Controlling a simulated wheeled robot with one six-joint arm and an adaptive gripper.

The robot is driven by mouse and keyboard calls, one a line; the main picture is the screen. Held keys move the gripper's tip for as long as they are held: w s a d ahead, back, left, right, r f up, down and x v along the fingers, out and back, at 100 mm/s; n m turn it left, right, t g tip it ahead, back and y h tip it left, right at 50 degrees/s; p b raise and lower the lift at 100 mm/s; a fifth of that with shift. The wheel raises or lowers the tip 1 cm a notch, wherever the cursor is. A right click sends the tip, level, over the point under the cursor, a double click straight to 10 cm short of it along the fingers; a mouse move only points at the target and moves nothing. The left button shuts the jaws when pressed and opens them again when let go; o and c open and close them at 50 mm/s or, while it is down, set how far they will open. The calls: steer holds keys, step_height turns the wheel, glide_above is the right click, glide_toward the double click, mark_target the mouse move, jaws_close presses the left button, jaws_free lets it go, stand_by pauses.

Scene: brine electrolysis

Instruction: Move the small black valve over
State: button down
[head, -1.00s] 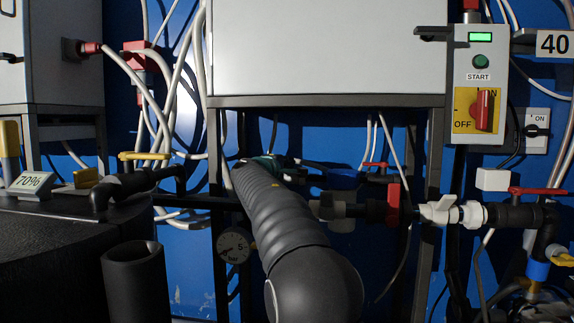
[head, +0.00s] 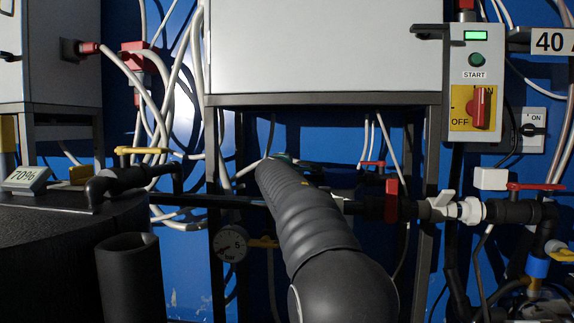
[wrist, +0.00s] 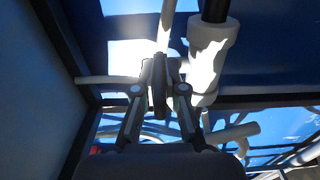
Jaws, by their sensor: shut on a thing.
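In the wrist view my gripper (wrist: 161,68) is shut with a thin, dark, upright piece (wrist: 158,90) between its fingers. It looks like the handle of the small black valve; the valve's body cannot be made out. A thick light-grey pipe fitting (wrist: 208,55) on a black pipe is just right of the fingers. In the head view my black arm reaches forward under the white cabinet and hides most of the gripper; only a greenish bit of the hand (head: 284,158) shows. The held piece is hidden there.
Right of my arm, a pipe run carries a red-handled valve (head: 391,201) and a white-handled valve (head: 440,205). A black upright tube (head: 130,280) stands front left.

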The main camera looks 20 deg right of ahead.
steer(key=c, duration=1.5)
jaws_free()
steer(key=v, duration=1.2)
